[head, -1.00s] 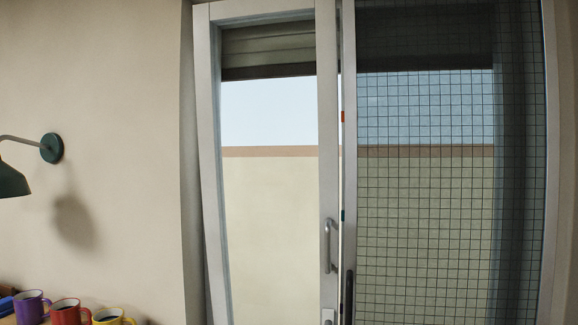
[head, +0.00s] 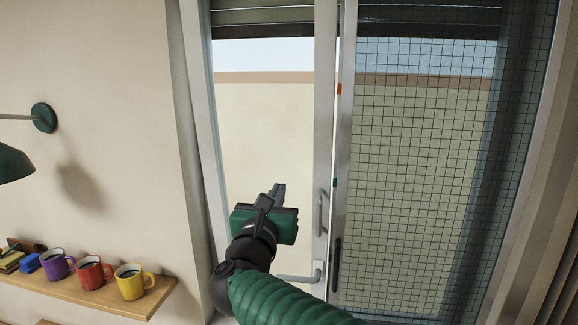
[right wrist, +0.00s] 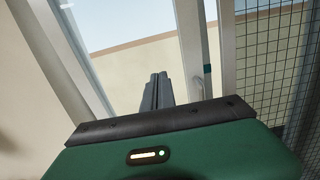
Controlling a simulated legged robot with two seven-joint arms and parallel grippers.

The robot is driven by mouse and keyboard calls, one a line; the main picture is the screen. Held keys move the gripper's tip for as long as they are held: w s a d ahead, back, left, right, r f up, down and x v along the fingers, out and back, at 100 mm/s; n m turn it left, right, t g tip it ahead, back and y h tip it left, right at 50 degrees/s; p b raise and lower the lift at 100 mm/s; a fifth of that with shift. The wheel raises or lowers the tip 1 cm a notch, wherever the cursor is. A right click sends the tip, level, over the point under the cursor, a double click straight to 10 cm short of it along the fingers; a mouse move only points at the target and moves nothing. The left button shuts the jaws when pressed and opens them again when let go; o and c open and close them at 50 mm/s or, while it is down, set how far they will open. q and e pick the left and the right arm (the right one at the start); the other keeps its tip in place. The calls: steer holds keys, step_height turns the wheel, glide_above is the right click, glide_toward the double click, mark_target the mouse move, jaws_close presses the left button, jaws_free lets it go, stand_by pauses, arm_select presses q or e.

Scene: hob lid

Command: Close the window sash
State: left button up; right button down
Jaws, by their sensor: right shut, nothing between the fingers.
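The window sash (head: 325,130) is a pale grey framed glass panel on the left half of the window in the head view. It has an upright pull handle (head: 320,213) and a lever handle (head: 306,275) on its right stile. A narrow strip with an orange mark shows between this stile and the neighbouring frame. My right gripper (head: 278,190) is shut and empty, in front of the glass and left of the pull handle. In the right wrist view its fingers (right wrist: 158,88) point towards the window, with the handle partly visible to their right. My left gripper is out of view.
A wooden shelf (head: 75,288) at lower left carries a purple mug (head: 55,265), a red mug (head: 93,274) and a yellow mug (head: 131,283). A green wall lamp (head: 12,163) hangs above. A gridded panel (head: 430,180) fills the window's right side.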

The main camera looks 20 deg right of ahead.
mark_target(290, 157)
steer(key=p+x, duration=0.6)
steer(key=x, duration=0.6)
steer(key=shift+w+d+f+p, duration=0.1)
steer(key=shift+w+d+p, duration=0.15)
steer(key=shift+w+p, duration=0.05)
steer(key=shift+a, duration=0.2)
steer(key=shift+w, duration=0.15)
steer(key=shift+g+y, duration=0.4)
steer(key=shift+g, duration=0.1)
steer(key=w+d+p, duration=0.1)
steer(key=p, duration=0.1)
steer(key=w+d+r+p, duration=0.1)
steer(key=w+p, duration=0.1)
steer(key=w+d+r+p, duration=0.1)
steer(key=p, duration=0.2)
steer(key=shift+w+d, duration=0.1)
steer(key=shift+w, duration=0.1)
steer(key=shift+w+d+f+p, duration=0.15)
steer(key=shift+w+d+p, duration=0.1)
steer(key=shift+p, duration=0.15)
steer(key=shift+s, duration=0.25)
steer(key=shift+f, duration=0.1)
